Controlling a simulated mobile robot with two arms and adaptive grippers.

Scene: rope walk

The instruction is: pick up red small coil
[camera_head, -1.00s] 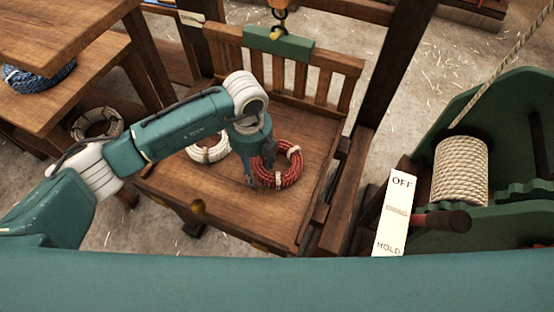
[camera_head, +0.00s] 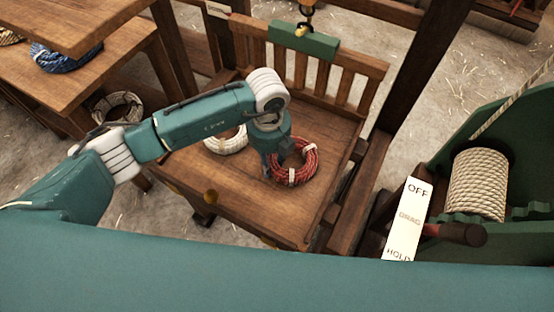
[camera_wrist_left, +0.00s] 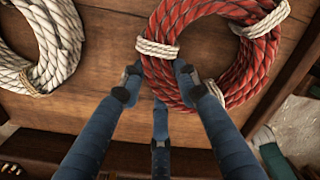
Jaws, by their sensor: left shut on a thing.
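The red small coil (camera_head: 308,160) is a ring of red rope with whitish ties, on the slatted-back wooden seat (camera_head: 277,222). My left gripper (camera_head: 275,163) reaches down at its left side. In the left wrist view the blue fingers (camera_wrist_left: 157,76) close on the near left part of the red coil (camera_wrist_left: 258,62), beside a whitish tie. The fingers hide some of the rope there. Whether the coil is clear of the wood I cannot tell. My right gripper is in neither view.
A white coil (camera_head: 234,144) lies just left of the red one, and also shows in the wrist view (camera_wrist_left: 62,50). A green block (camera_head: 303,40) hangs by a hook over the seat's back. A green winch with a rope drum (camera_head: 478,185) and an OFF/HOLD plate (camera_head: 408,222) stand right.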

